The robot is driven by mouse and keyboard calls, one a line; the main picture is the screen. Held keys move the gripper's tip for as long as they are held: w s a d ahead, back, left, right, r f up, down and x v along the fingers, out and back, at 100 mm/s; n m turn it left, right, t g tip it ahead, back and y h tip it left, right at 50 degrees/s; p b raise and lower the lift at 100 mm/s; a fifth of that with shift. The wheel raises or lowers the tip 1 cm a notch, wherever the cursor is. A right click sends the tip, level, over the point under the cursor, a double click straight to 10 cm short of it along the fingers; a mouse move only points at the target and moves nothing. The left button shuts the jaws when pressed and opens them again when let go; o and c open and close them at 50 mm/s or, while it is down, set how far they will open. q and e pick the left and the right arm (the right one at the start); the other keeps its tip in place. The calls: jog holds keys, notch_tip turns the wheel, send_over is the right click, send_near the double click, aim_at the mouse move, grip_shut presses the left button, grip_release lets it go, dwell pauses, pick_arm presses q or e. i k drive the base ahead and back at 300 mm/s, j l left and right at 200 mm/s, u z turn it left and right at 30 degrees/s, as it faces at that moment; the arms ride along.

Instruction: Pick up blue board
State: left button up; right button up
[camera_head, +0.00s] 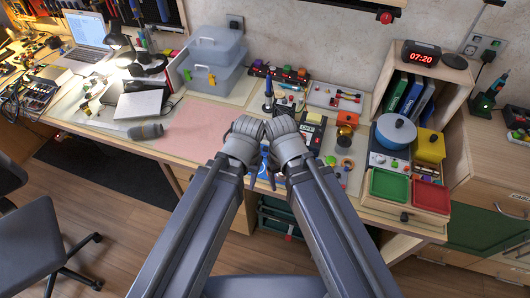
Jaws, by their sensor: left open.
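Small blue pieces (263,168) show in the gap between my two forearms, near the table's front edge. They are mostly hidden by my arms, and I cannot tell whether they are the blue board. My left gripper (248,128) is over the table at the right edge of the pink mat (195,126), and it is open. My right gripper (281,127) is right beside it, close to or touching it. Its fingers are too small and hidden to read. I see nothing clearly held in either gripper.
Stacked clear bins (213,55) stand behind the mat. A wooden shelf (455,78) with blue and green binders (408,95) is at the right. Red (431,196) and green (389,186) trays sit at the front right. A laptop (88,36) and lamp are at the left.

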aim_at(264, 151)
jog(key=k+u, duration=0.2)
jog(key=u, duration=0.15)
jog(key=k+j+u, duration=0.15)
jog(key=u, duration=0.2)
jog(key=k+j+u, duration=0.15)
jog(key=k+u, duration=0.2)
jog(key=i, duration=0.05)
